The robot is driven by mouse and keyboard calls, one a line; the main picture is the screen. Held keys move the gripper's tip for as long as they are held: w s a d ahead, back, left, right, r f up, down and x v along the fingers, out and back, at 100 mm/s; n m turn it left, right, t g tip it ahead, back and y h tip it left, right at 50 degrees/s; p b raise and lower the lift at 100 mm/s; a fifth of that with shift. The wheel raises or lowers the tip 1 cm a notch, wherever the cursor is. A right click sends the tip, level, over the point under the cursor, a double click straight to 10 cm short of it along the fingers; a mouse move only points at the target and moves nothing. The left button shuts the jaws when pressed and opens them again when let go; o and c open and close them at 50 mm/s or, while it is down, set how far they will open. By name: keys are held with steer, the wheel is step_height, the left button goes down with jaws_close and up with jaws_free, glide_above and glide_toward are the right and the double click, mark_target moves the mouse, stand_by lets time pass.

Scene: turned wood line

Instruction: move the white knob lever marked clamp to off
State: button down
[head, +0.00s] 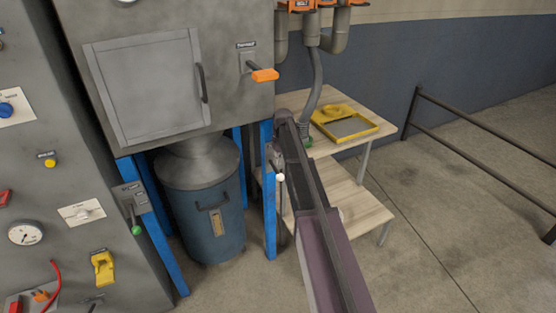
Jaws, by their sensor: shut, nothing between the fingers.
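A lever with a small white ball knob (281,177) shows near the middle of the head view. It hangs below a small grey box (278,157) beside the front right blue leg (268,205) of the grey cabinet. The knob points down. No clamp or off marking on it can be read from here. I cannot make out my gripper in this view, so its place relative to the knob does not show.
Another lever, with a green knob (136,230), hangs on the left blue leg. An orange handle (265,75) is on the cabinet (240,110). A blue drum (202,225) stands underneath. A long dark beam passes just right of the white knob.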

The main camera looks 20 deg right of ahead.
steer(key=shift+s+a+f+b, duration=0.1)
steer(key=shift+s+f+b, duration=0.55)
steer(key=shift+s+f, duration=0.3)
steer(key=shift+s, duration=0.1)
